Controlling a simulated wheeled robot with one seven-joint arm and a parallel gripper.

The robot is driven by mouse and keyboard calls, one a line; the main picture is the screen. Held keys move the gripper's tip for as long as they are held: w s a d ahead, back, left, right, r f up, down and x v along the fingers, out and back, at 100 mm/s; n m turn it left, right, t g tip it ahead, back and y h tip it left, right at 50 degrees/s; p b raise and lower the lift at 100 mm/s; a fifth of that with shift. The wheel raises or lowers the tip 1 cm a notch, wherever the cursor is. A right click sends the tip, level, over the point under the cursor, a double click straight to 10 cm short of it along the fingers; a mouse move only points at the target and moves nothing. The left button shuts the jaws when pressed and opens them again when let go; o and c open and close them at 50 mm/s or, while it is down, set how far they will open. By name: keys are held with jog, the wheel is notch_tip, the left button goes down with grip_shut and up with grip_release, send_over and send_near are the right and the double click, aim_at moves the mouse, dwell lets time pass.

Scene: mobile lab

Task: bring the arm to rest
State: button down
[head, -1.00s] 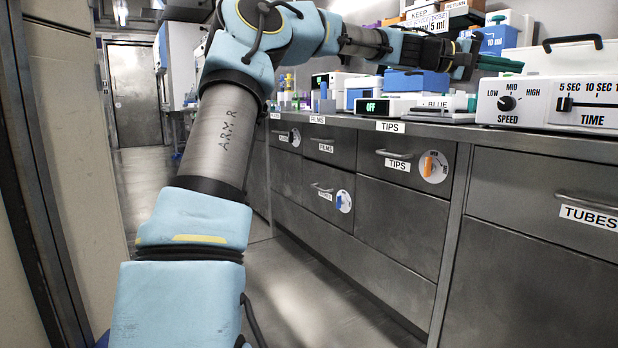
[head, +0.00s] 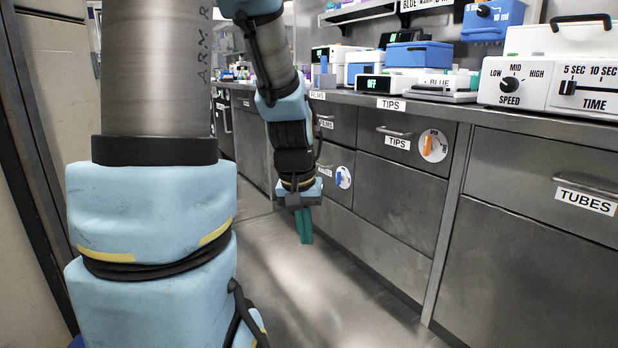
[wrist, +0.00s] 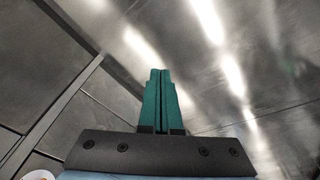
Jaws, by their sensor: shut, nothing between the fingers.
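My gripper (head: 304,226) hangs from my arm and points down over the open floor, left of the drawer fronts in the head view. Its two green fingers are shut together with nothing between them. In the wrist view the closed green fingers (wrist: 160,100) point at the bare grey floor, apart from any surface.
A steel counter (head: 550,125) with drawers runs along the right. A tips drawer (head: 405,185) and a tubes drawer (head: 540,195) are closed. On the counter stand a mixer with speed and time controls (head: 540,88) and blue boxes (head: 418,55). The aisle floor (head: 320,290) is clear.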

jog(key=s+a+f+y, duration=0.1)
jog(key=s+a, duration=0.4)
jog(key=a, duration=0.1)
notch_tip(320, 180, up, 38)
jog(key=p, duration=3.8)
jog(key=shift+s, duration=0.2)
